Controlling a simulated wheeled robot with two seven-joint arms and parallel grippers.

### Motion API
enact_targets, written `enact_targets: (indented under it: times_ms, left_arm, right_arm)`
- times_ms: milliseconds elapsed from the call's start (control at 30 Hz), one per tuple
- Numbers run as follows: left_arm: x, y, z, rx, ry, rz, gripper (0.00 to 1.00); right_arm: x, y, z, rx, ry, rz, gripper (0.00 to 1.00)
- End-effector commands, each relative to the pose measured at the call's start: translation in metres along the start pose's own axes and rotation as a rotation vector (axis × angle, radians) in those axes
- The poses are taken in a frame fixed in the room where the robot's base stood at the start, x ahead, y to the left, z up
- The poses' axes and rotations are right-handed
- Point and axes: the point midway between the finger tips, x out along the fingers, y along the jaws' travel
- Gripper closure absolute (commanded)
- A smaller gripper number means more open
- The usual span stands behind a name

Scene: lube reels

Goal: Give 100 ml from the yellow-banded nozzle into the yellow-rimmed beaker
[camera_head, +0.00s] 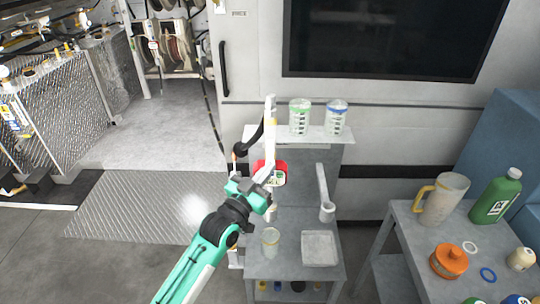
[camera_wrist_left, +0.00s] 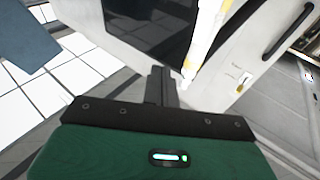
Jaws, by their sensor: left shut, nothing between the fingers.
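The yellow-rimmed beaker (camera_head: 270,243), clear and apparently upright, stands on the small grey bench in the head view, just right of my left forearm. My left gripper (camera_head: 264,186) is shut and empty, above and behind the beaker, in front of a red-cased unit with a small display (camera_head: 279,176). In the left wrist view its closed dark fingers (camera_wrist_left: 163,86) point at a pale wall. A white tube with yellowish marks (camera_wrist_left: 205,42) passes close to the fingertips there; I cannot tell whether they touch. The yellow-banded nozzle is not clearly visible; my gripper may hide it. My right gripper is out of view.
A green-rimmed beaker (camera_head: 300,117) and a blue-rimmed beaker (camera_head: 337,118) stand on the shelf behind. A white arm (camera_head: 322,188) and a square tray (camera_head: 319,248) are right of the gripper. The right table holds a jug (camera_head: 442,200), a green bottle (camera_head: 496,197) and an orange pot (camera_head: 448,261).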

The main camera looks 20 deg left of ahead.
Motion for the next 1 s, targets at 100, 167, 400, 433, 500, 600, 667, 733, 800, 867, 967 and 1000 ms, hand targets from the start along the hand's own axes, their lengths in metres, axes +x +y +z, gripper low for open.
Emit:
enact_targets:
  times_ms: [100,167,400,433,500,600,667,733,800,867,967,1000]
  left_arm:
    - [0.011,-0.009,0.012,0.003,0.002,-0.001,1.00]
    - [0.017,-0.013,0.017,0.002,0.003,0.000,1.00]
    - [0.040,-0.029,0.032,0.002,0.001,0.000,1.00]
    - [0.042,-0.031,0.033,0.002,0.000,0.000,1.00]
    - [0.046,-0.034,0.035,0.001,0.001,0.000,1.00]
    - [0.051,-0.037,0.038,0.000,0.000,0.000,1.00]
    - [0.052,-0.038,0.039,0.000,0.000,0.000,1.00]
    - [0.053,-0.039,0.039,0.000,0.001,0.000,1.00]
    - [0.054,-0.039,0.039,0.000,0.001,0.000,1.00]
    - [0.054,-0.039,0.038,0.000,0.001,0.000,1.00]
    - [0.053,-0.039,0.038,0.000,0.001,0.000,1.00]
    - [0.053,-0.039,0.039,0.000,0.000,0.000,1.00]
  right_arm:
    - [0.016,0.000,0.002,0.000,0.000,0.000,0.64]
    - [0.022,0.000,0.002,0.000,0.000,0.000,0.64]
    - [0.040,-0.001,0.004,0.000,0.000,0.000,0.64]
    - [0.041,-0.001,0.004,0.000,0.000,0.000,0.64]
    - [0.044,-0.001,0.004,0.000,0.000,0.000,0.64]
    - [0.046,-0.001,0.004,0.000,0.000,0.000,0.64]
    - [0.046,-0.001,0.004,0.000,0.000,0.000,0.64]
    - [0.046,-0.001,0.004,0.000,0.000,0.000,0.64]
    - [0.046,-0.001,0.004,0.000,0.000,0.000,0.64]
    - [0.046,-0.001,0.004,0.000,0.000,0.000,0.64]
    - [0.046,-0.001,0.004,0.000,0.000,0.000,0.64]
    - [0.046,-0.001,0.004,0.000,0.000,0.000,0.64]
